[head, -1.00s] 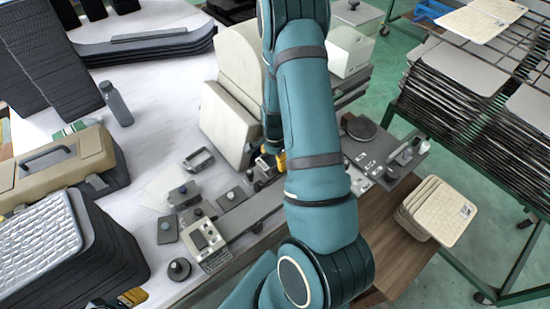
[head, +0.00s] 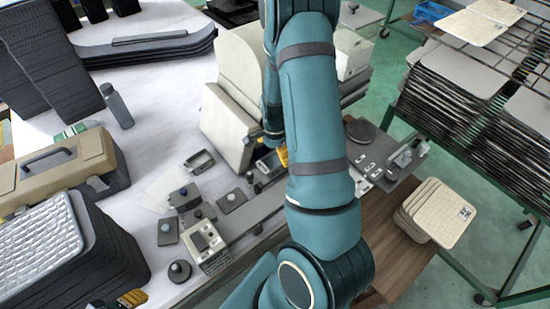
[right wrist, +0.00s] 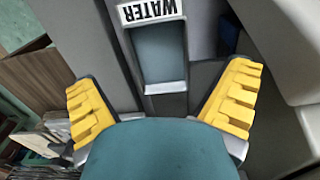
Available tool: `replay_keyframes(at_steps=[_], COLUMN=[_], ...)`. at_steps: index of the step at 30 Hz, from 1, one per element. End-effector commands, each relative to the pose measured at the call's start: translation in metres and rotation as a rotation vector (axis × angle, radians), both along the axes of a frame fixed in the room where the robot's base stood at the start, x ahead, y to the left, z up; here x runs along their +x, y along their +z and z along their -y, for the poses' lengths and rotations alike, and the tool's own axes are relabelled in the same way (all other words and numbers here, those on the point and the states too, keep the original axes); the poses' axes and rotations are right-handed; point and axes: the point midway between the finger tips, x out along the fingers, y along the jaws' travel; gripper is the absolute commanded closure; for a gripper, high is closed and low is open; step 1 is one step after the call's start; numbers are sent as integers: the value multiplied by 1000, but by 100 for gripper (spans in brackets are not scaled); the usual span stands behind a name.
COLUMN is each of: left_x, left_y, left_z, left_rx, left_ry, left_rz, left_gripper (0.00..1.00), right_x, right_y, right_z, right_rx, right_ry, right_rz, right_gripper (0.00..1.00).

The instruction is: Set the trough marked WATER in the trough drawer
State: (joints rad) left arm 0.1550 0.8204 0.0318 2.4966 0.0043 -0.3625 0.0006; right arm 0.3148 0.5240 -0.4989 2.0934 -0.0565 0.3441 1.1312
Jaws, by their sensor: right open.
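The trough marked WATER (right wrist: 160,55) shows in the right wrist view as a small blue-grey recess with a pale near rim. Its white WATER label (right wrist: 151,11) appears upside down at the top. My right gripper (right wrist: 161,92) is open, its yellow-padded fingers apart on either side of the trough's near end, with nothing between the pads. In the head view the right gripper (head: 279,157) is mostly hidden behind my own arm, and I cannot make out the trough there. I cannot pick out the trough drawer in either view.
Small knobbed grey blocks (head: 184,196) and a black knob (head: 179,271) lie on the white table. A cream padded object (head: 229,122) stands close to the right gripper. A tan toolbox (head: 60,170) is at left. Stacked panels (head: 437,213) sit on the wooden surface at right.

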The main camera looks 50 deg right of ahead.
Motion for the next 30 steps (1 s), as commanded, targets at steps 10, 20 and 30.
replay_keyframes(at_steps=[10,20,30], left_x=[0,0,0], left_y=[12,13,13], left_z=[0,0,0], left_rx=[-2,-2,-2], left_ry=[-1,-2,-2], left_rz=[1,0,0], left_gripper=[53,53,53], right_x=[1,0,0], right_y=[66,78,78], right_z=[0,0,0], right_rx=[-1,0,0], right_ry=[1,-1,0], right_rz=[3,0,0], right_gripper=[1,1,1])
